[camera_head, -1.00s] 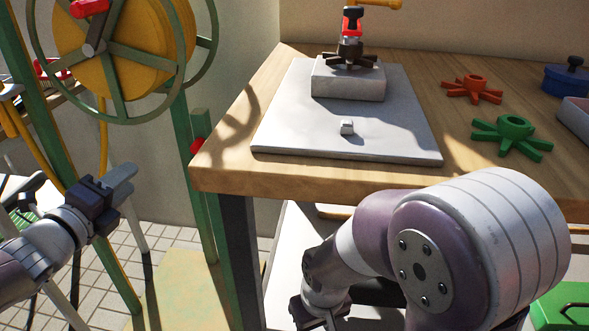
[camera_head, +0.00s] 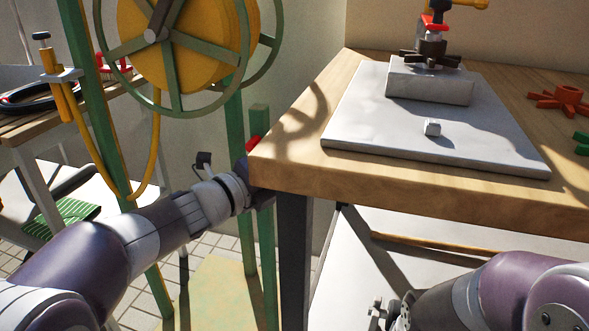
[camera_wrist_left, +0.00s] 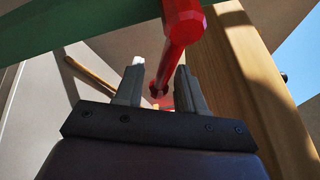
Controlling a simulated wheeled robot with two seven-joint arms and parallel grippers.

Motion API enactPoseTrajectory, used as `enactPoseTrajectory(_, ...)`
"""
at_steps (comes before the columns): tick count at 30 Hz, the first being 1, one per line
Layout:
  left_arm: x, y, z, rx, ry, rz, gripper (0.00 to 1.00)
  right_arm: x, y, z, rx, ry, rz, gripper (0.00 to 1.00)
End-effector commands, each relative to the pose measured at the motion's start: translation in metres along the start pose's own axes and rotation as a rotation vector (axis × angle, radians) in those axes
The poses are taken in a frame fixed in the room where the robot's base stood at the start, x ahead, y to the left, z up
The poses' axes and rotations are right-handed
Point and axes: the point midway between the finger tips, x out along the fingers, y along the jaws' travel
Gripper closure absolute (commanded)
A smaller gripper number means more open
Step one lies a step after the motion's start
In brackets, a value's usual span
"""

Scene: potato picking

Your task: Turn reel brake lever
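The red brake lever (camera_head: 253,143) sits on a green post of the reel stand, beside the table's left corner. In the left wrist view the red lever (camera_wrist_left: 182,35) runs from the top down toward the gap between my left fingers. My left gripper (camera_wrist_left: 158,88) is open, its fingers on either side of the lever's line; contact cannot be told. In the head view my left gripper (camera_head: 255,185) is at the post, below the lever, partly hidden by the table corner. The reel (camera_head: 190,40) is a yellow drum with green spoked wheels. My right gripper (camera_head: 378,312) is low, mostly hidden.
The wooden table (camera_head: 300,165) stands close to the right of my left gripper. It bears a grey plate (camera_head: 375,125) with a block and clamp. A yellow hose (camera_head: 152,150) hangs at the left. A side bench (camera_head: 30,125) stands at far left.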

Motion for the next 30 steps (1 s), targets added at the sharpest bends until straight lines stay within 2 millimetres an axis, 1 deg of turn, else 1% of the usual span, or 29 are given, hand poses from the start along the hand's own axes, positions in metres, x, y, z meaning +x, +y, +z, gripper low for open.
enactPoseTrajectory(3, 0.012, 0.001, 0.0, 0.0, 0.0, -0.001, 0.61, 0.005, 0.0, 0.001, 0.0, 0.0, 0.0, 0.57)
enactPoseTrajectory(6, 0.017, 0.0, 0.0, 0.001, 0.0, -0.001, 0.61, 0.005, 0.0, 0.001, 0.0, 0.0, 0.0, 0.57)
enactPoseTrajectory(14, 0.019, -0.001, 0.001, 0.001, -0.001, 0.0, 0.61, 0.005, 0.0, 0.001, 0.0, 0.0, 0.0, 0.57)
enactPoseTrajectory(15, 0.019, -0.001, 0.001, 0.001, -0.001, 0.0, 0.67, 0.005, 0.0, 0.001, 0.0, 0.0, 0.0, 0.57)
enactPoseTrajectory(17, 0.019, -0.001, 0.001, 0.001, -0.001, 0.0, 0.87, 0.005, 0.0, 0.001, 0.0, 0.0, 0.0, 0.57)
enactPoseTrajectory(18, 0.019, 0.0, 0.001, 0.001, -0.001, 0.0, 1.0, 0.005, 0.0, 0.001, 0.0, 0.0, 0.0, 0.57)
enactPoseTrajectory(25, 0.018, 0.0, 0.001, 0.006, 0.001, 0.003, 1.0, 0.005, 0.0, 0.001, 0.0, 0.0, 0.0, 0.57)
enactPoseTrajectory(30, 0.018, 0.004, 0.0, 0.049, 0.01, 0.025, 1.0, 0.005, 0.0, 0.001, 0.0, 0.0, 0.0, 0.57)
